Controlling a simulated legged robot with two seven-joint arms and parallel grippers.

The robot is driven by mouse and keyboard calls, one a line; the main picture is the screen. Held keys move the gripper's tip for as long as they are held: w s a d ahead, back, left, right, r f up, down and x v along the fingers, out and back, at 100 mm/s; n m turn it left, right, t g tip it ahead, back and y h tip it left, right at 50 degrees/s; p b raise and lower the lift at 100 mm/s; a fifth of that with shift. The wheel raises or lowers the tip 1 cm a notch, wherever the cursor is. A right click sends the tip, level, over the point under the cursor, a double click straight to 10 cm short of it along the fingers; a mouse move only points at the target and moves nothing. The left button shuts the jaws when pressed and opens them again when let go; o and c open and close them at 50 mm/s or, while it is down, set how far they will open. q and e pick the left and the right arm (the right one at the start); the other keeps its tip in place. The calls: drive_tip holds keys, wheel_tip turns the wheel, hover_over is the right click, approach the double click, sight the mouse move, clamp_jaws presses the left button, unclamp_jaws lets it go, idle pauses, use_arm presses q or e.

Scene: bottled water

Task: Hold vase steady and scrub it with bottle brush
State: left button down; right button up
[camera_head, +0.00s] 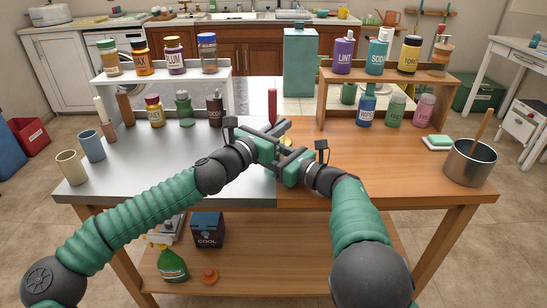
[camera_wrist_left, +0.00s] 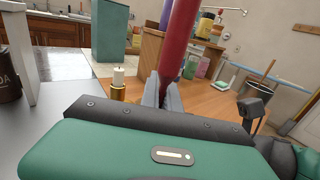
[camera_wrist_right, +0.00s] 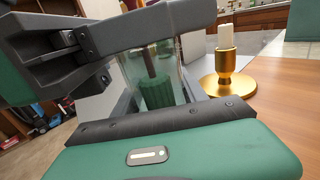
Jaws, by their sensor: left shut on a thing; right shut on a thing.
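My left gripper (camera_wrist_left: 168,95) is shut on the red handle of the bottle brush (camera_wrist_left: 178,40), which stands nearly upright; the handle also rises in the head view (camera_head: 272,105). My right gripper (camera_wrist_right: 155,100) is shut on a clear glass vase (camera_wrist_right: 193,55). In the right wrist view, the brush's dark rod and green head (camera_wrist_right: 157,93) show through the glass, inside the vase. My left gripper is just above the vase and crosses in front of its upper part. In the head view, the grippers hide most of the vase.
A gold candle holder (camera_wrist_right: 229,85) with a white candle stands close beside the vase. Shelves with several bottles stand at the back left (camera_head: 165,93) and back right (camera_head: 385,88). A steel pot (camera_head: 470,165) sits at the right. The front tabletop is mostly clear.

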sight(275, 88)
use_arm(q)
drive_tip(key=shift+f, duration=0.15)
use_arm(e)
drive_tip(key=shift+a, duration=0.1)
use_arm(q)
drive_tip(key=r, duration=0.9)
drive_tip(key=shift+d+r, duration=0.2)
drive_tip(key=shift+r, duration=0.15)
drive_tip(key=shift+a+r, duration=0.15)
drive_tip(key=shift+r, duration=0.7)
wheel_tip(275, 88, up, 4)
